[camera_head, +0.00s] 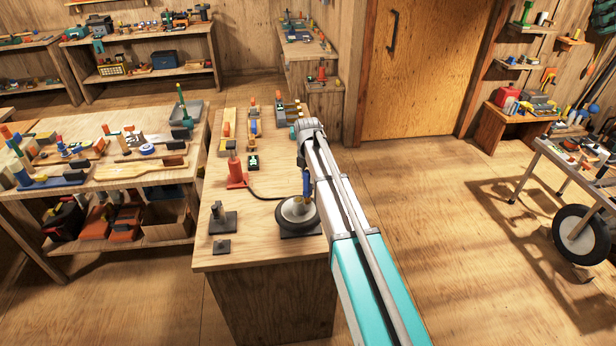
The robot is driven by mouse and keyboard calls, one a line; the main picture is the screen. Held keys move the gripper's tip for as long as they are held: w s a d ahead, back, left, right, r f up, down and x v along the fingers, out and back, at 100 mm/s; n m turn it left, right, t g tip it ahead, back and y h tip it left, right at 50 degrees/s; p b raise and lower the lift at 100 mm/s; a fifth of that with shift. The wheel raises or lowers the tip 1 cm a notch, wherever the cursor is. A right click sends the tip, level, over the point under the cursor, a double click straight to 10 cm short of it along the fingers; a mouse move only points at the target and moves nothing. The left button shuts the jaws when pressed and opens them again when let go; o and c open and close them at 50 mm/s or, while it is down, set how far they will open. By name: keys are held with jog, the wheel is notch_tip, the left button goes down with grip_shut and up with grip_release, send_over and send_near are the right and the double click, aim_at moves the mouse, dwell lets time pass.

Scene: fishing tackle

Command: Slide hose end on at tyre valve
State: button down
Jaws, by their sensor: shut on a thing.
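A small tyre (297,218) with a pale hub lies on a dark base at the right front of the workbench. A red cone-shaped pump (236,173) stands to its left. A thin dark hose (264,197) runs from the pump to the tyre. My gripper (304,171) points down over the tyre, partly hidden by my arm. It is shut on a slim blue piece (307,187), which looks like the hose end, just above the hub. The tyre valve is too small and covered to make out, so I cannot tell whether the hose end touches it.
Black blocks (222,220) stand at the bench's front left. A small dark box with a green mark (253,161) lies behind the pump, with several tools farther back. A cluttered table (120,172) is at left. A wheeled cart (575,170) is at right; the floor between is clear.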

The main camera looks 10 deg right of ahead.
jog(key=shift+f+b, duration=1)
jog(key=shift+f, duration=0.1)
jog(key=shift+c, duration=1.7)
grip_release()
jog(key=shift+r, duration=0.15)
notch_tip(320, 180, up, 9)
jog(key=p, duration=0.9)
jog(key=shift+a, duration=0.1)
jog(key=shift+s, duration=0.1)
jog(key=shift+s+m, duration=0.4)
jog(key=shift+s, duration=0.05)
jog(key=s+d+f+m+b, duration=0.1)
jog(key=s+d+m, duration=0.1)
jog(key=s+m, duration=1.1)
jog(key=s+d+f+m+b, duration=0.1)
jog(key=s+d+m, duration=0.2)
jog(key=s+m, duration=1)
jog(key=shift+s+d+f, duration=0.2)
jog(key=shift+s, duration=0.85)
